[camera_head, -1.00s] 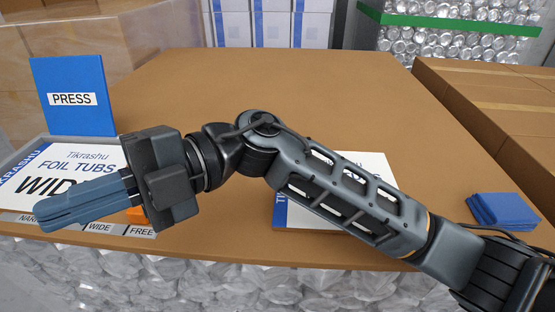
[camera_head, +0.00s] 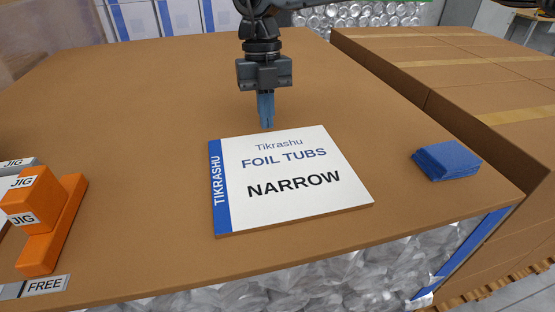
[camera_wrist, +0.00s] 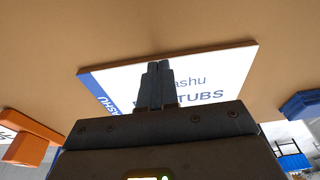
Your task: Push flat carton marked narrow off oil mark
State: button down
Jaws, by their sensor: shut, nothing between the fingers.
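The flat carton (camera_head: 290,215) is white with a blue spine and reads "Tikrashu FOIL TUBS NARROW". It lies flat on the brown table near its front edge. My gripper (camera_head: 267,126) is shut and empty, pointing down just behind the carton's far edge. I cannot tell whether the fingertips touch the table or the carton. In the wrist view the shut fingers (camera_wrist: 155,66) overlap the carton (camera_wrist: 210,80), and my gripper body hides its lower part. No oil mark shows; any part of it under the carton is hidden.
Orange jig pieces (camera_head: 50,235) stand at the left, by a "FREE" label (camera_head: 46,286). A folded blue cloth (camera_head: 446,160) lies right of the carton. Brown boxes (camera_head: 450,85) line the right side.

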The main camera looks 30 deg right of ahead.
jog(key=shift+s, duration=0.55)
jog(key=p, duration=0.3)
send_near(284, 172)
jog(key=f, duration=0.5)
jog(key=shift+s+a+f, duration=0.1)
jog(key=shift+s+f, duration=0.15)
jog(key=shift+s, duration=0.05)
jog(key=shift+s+a+f, duration=0.1)
jog(key=shift+s+f, duration=0.1)
jog(key=shift+f, duration=0.05)
jog(key=shift+f+b, duration=0.5)
jog(key=shift+f, duration=0.2)
jog(key=shift+f, duration=0.1)
